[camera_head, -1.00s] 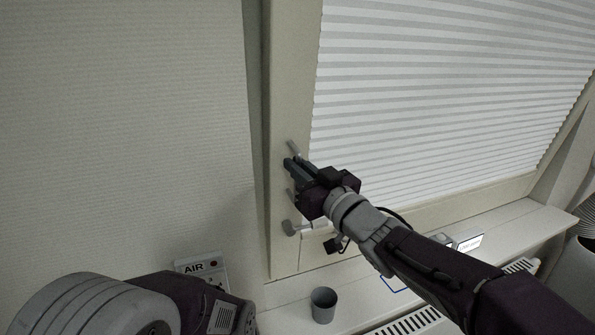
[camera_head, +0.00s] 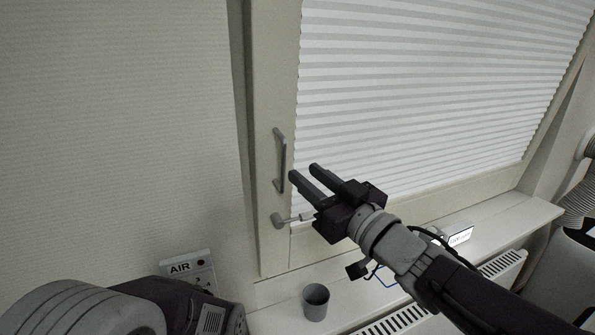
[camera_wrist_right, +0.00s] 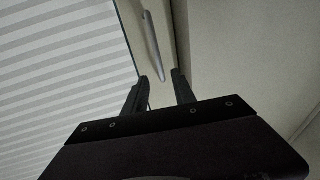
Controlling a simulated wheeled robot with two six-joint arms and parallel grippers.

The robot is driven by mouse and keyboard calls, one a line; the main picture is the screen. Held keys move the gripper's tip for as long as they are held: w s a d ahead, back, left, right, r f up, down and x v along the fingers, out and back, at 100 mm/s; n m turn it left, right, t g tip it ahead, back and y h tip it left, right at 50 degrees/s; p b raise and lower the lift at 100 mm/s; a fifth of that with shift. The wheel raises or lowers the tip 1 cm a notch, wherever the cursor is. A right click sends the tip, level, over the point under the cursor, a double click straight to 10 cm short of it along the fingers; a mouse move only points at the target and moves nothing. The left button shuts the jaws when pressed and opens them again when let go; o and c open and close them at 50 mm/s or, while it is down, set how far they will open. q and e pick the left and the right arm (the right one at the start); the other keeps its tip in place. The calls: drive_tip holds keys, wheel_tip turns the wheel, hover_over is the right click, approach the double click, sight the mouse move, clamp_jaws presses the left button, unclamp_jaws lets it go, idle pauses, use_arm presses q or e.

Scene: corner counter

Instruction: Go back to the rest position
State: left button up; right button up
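My right gripper (camera_head: 303,171) is open and empty in front of the window frame. Its two dark fingers are apart and point up and left. The long grey window handle (camera_head: 282,155) is just left of the fingertips, with a visible gap. In the right wrist view the open gripper (camera_wrist_right: 160,77) has nothing between its fingers, and the handle (camera_wrist_right: 151,34) is beyond them. Part of my left arm shows at the lower left, but its gripper is out of view.
A small grey latch (camera_head: 281,220) is low on the window frame, near my right gripper. A grey cup (camera_head: 315,302) stands on the sill (camera_head: 275,318) below. A panel marked AIR (camera_head: 187,266) is on the left. A white pleated blind (camera_head: 430,90) fills the window.

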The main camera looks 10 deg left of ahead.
drive_tip(key=w+d+f+m+h, duration=0.3)
drive_tip(key=d+f+h, duration=0.1)
drive_tip(key=d+f, duration=0.2)
drive_tip(key=w+d+f+m+h, duration=0.3)
drive_tip(key=w+d+f, duration=0.1)
drive_tip(key=d+f, duration=0.25)
drive_tip(key=s+d+f+m+g+h, duration=0.25)
drive_tip(key=d+f+h, duration=0.4)
drive_tip(key=f, duration=0.65)
drive_tip(key=s+d+f+g, duration=0.2)
drive_tip(key=s+f+g, duration=0.3)
drive_tip(key=s+f, duration=0.3)
drive_tip(key=s+d+f+m+g, duration=0.1)
drive_tip(key=s+d+f+g, duration=0.2)
drive_tip(key=s+f+g, duration=0.2)
drive_tip(key=s+f, duration=0.3)
drive_tip(key=s, duration=0.4)
drive_tip(key=shift+s+d, duration=0.25)
